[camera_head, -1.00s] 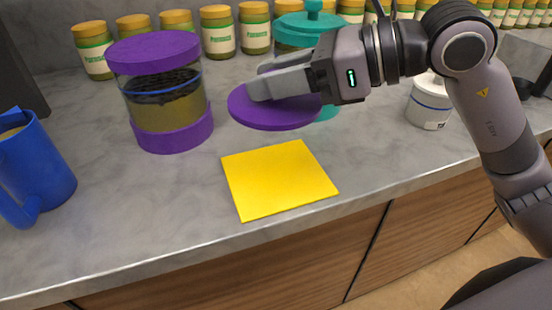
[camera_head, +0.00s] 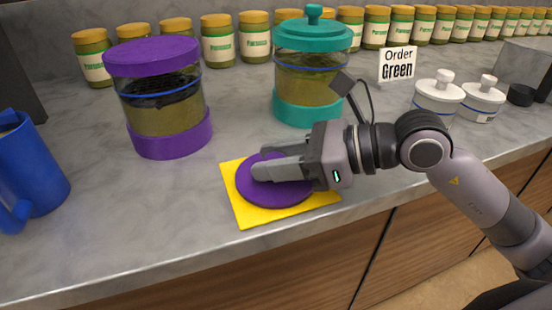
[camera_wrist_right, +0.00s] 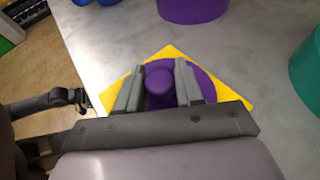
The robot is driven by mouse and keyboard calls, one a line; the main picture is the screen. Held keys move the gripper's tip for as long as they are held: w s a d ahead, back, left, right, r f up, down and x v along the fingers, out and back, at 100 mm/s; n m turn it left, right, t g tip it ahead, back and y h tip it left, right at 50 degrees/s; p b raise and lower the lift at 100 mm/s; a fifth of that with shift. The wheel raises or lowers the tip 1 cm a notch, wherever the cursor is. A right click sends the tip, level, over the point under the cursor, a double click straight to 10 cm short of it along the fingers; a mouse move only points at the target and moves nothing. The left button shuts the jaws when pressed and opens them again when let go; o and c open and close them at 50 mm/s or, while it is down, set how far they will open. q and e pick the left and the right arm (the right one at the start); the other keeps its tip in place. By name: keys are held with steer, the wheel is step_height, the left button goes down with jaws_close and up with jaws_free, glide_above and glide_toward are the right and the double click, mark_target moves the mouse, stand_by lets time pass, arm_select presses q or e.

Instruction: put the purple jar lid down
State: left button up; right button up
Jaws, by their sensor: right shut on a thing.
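The purple jar lid (camera_head: 272,194) is a flat disc lying on or just above the yellow square mat (camera_head: 246,216); any small gap under it cannot be told. My right gripper (camera_head: 259,170) is shut on the lid from above. In the right wrist view its two fingers (camera_wrist_right: 158,70) flank the lid's round purple knob (camera_wrist_right: 159,85), and the mat (camera_wrist_right: 122,82) shows around the lid. The purple jar (camera_head: 160,115) stands behind and left of the mat with a flat purple top.
A teal jar (camera_head: 310,75) stands behind my right gripper. A blue mug (camera_head: 35,170) is at the left. White lidded pots (camera_head: 438,97) and an "Order Green" sign (camera_head: 397,64) are at the right. Several small jars line the back. The counter's front edge runs just before the mat.

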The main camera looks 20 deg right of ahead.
steer(key=shift+f, duration=0.2)
steer(key=o, duration=1)
steer(key=shift+r, duration=0.1)
steer(key=shift+o, duration=0.2)
steer(key=shift+r, duration=0.25)
steer(key=shift+s+d, duration=0.15)
steer(key=shift+d, duration=0.2)
steer(key=b+v, duration=0.2)
steer(key=v, duration=0.6)
steer(key=shift+s+d, duration=0.2)
steer(key=shift+d, duration=0.05)
steer(key=shift+b+v, duration=0.6)
steer(key=shift+v, duration=0.75)
